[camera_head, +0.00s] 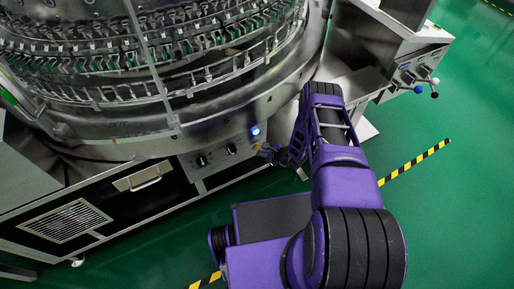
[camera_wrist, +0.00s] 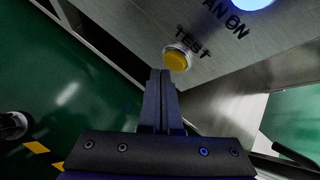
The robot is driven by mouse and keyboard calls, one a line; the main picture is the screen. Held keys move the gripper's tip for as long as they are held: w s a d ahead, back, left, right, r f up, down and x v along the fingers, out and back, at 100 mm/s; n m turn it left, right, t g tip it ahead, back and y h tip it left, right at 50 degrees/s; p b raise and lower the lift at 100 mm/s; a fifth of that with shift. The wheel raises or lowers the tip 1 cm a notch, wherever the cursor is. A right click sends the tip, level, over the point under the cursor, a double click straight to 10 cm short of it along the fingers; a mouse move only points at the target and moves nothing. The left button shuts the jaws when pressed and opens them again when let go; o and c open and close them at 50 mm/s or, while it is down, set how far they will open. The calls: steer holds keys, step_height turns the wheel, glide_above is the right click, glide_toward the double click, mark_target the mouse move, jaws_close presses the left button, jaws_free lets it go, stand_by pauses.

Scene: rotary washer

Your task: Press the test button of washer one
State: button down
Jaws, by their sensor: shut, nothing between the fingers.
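The test button is a round yellow button (camera_wrist: 177,60) with a pale rim, under the black word TEST on a metal panel (camera_wrist: 215,60) in the wrist view. My gripper (camera_wrist: 160,74) is shut and empty. Its fingertips appear just below and slightly left of the button; I cannot tell whether they touch it. In the head view my gripper (camera_head: 268,152) is at the right end of the front control panel (camera_head: 220,163) of the large round washer (camera_head: 225,125). The button is too small to make out clearly there.
A lit blue button (camera_head: 256,131) sits on the panel just above my gripper, also at the wrist view's top edge (camera_wrist: 252,3). Dark knobs (camera_head: 202,160) lie to the left. A metal side unit (camera_head: 405,72) with knobs stands right. Green floor (camera_head: 450,190) is open at right.

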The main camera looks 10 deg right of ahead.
steer(key=shift+s, duration=0.15)
steer(key=shift+s+d+p, duration=0.3)
steer(key=shift+s+p, duration=0.05)
steer(key=shift+s, duration=0.45)
steer(key=shift+s+d+p, duration=0.25)
steer(key=shift+s+p, duration=0.05)
steer(key=shift+s, duration=0.45)
steer(key=shift+s+d+p, duration=0.3)
steer(key=shift+s+p, duration=0.05)
steer(key=shift+s, duration=0.45)
